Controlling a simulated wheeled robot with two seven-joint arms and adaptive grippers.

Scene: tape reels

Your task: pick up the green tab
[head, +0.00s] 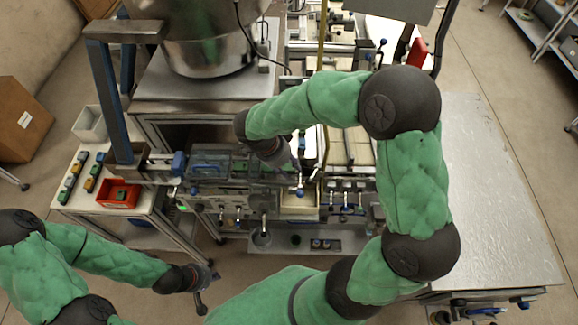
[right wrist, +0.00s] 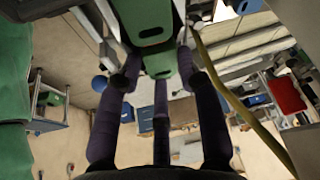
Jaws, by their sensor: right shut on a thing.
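In the head view my right gripper (head: 294,172) is over the middle of the machine, and the tab cannot be made out there. My left gripper (head: 204,288) is low at the front left, away from the machine; its finger opening is too small to tell.
A side table at the left bears a red bin (head: 118,194), a white bin (head: 90,123) and rows of small green and yellow pieces (head: 73,177). A steel bowl (head: 207,50) stands behind. A bare metal table (head: 500,200) is at the right. Levers line the machine's front.

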